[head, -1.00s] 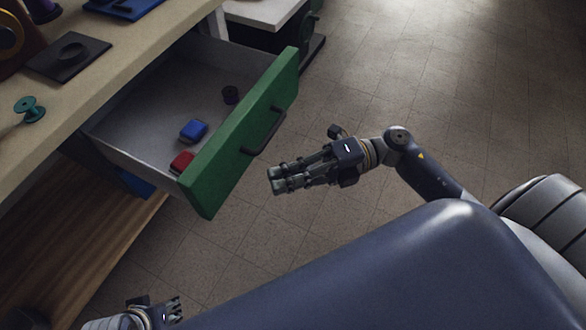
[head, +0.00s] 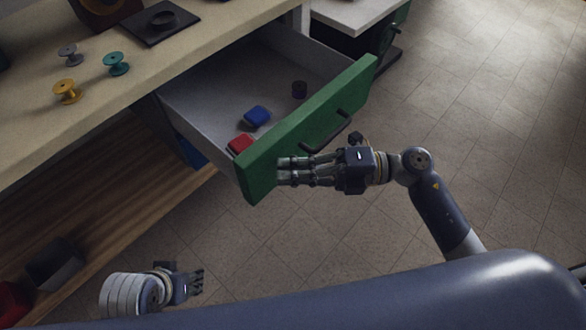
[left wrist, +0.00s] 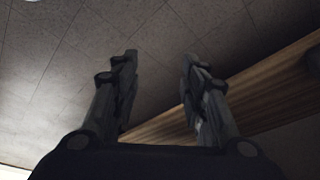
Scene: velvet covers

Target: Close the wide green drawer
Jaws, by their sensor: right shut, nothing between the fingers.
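The wide green drawer (head: 272,160) is pulled out from under the workbench, its green front standing clear of the bench. A dark bar handle (head: 327,131) is on that front. My right gripper (head: 281,172) is shut and empty. Its fingertips overlap the lower part of the green front in the head view; I cannot tell if they touch. My left gripper (head: 200,281) is low, away from the drawer. Its two fingers (left wrist: 160,85) stand apart with nothing between them in the left wrist view.
The bench top (head: 140,80) carries a yellow spool (head: 67,91), a teal spool (head: 116,63), a grey spool (head: 70,54) and a dark tray (head: 150,27). A wooden lower shelf (head: 110,205) runs below. The tiled floor (head: 480,120) at right is free.

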